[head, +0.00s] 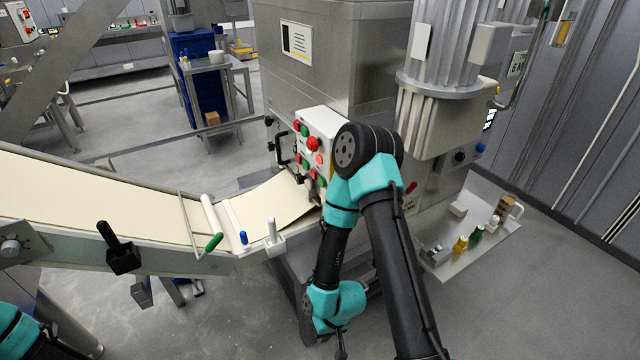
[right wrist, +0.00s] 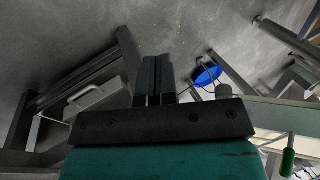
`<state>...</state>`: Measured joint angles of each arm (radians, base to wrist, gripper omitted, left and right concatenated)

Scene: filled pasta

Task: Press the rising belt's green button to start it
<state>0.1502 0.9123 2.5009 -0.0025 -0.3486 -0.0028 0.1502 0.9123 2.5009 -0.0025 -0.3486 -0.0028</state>
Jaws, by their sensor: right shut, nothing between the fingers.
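The control panel (head: 318,128) is a pale box on the steel machine beside the belt's lower end. It carries several red and green buttons, including a green one near its top (head: 304,130) and a green one lower down (head: 306,176). I cannot tell which serves the rising belt. The cream belt (head: 90,200) slopes up to the left. My right arm partly covers the panel's right side. My right gripper (head: 341,346) hangs low, well below the panel and apart from it. In the right wrist view its fingers (right wrist: 154,68) are shut and empty above the floor.
A green-handled lever (head: 213,242), a black handle (head: 115,243) and a white handle (head: 274,238) stand along the belt's near side. A shelf with small bottles (head: 470,245) is at the right.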

